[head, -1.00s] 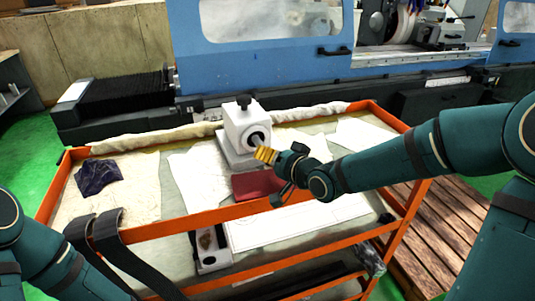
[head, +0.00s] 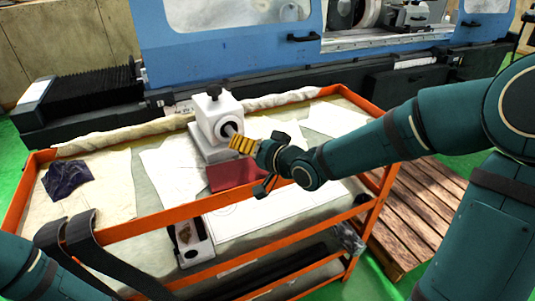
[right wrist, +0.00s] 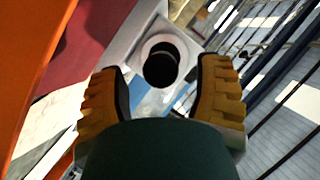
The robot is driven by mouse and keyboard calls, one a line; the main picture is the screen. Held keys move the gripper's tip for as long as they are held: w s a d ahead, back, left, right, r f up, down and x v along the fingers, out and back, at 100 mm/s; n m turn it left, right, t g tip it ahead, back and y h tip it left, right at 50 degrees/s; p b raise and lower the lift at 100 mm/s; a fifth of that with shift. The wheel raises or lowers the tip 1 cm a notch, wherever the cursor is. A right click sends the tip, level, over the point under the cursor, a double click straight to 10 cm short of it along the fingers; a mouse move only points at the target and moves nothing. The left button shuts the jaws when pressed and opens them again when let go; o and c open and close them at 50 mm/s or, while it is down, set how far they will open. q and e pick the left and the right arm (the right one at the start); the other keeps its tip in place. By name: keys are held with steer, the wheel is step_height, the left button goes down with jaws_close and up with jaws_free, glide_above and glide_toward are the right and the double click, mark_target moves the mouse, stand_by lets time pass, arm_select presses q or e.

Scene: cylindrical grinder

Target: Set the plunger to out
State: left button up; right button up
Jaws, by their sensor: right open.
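A white block (head: 211,108) with a black knob on top stands on a pale base on the cart. Its front has a round ring with the dark plunger (right wrist: 160,66) in it, seen nearly end-on in the right wrist view. I cannot tell how far the plunger stands out. My right gripper (head: 240,144), with yellow ribbed fingers, is just in front of the block's face. In the right wrist view the open fingers (right wrist: 161,80) lie left and right of the plunger, with a gap on both sides. My left gripper is out of view.
The orange-railed cart (head: 150,225) holds pale cloths, a dark blue rag (head: 65,180) and a dark red item (head: 236,174) close below my right gripper. Black straps (head: 67,236) hang over the front rail. The blue grinder (head: 235,50) stands behind.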

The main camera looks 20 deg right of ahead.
steer(key=v, duration=0.9)
steer(key=shift+s, duration=0.35)
steer(key=shift+d, duration=0.1)
